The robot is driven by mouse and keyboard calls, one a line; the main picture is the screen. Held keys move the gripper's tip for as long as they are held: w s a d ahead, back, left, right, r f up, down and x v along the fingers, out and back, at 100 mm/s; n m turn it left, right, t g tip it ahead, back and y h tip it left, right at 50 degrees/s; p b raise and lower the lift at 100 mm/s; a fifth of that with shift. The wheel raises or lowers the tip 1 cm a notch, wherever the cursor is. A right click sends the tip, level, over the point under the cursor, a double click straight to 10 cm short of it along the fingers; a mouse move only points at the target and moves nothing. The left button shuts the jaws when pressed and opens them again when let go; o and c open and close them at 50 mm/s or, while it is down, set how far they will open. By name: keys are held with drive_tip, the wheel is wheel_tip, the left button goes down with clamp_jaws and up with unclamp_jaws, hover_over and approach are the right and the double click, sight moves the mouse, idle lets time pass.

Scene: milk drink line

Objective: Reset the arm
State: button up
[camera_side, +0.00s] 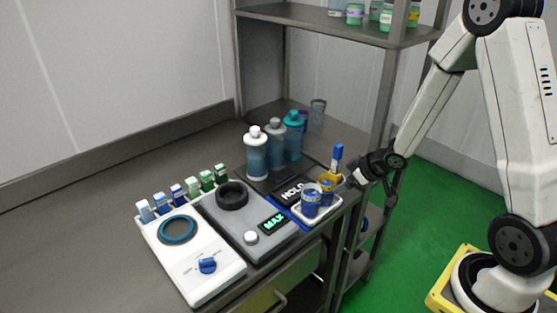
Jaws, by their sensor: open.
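My gripper (350,182) is at the right end of the work table, low beside a white tray (318,218). A blue-and-white upright piece (337,156) stands just behind the gripper tip. The fingers are small and partly hidden, and I see nothing clearly held between them. My white arm reaches in from the right.
A white device with a blue knob (207,265) and a grey device with a black ring (232,195) stand on the table. Several small cartons line the back left. Bottles (256,155) stand behind. A shelf post (382,95) rises close to my arm.

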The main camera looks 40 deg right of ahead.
drive_tip(key=s+a+r+m+g, duration=0.2)
drive_tip(key=s+a+r+g, duration=0.3)
drive_tip(key=s+a, duration=0.5)
wheel_tip(320, 180, up, 2)
drive_tip(key=shift+s+a+r+h, duration=0.1)
drive_tip(key=shift+s+a+h, duration=0.15)
drive_tip(key=shift+a, duration=0.7)
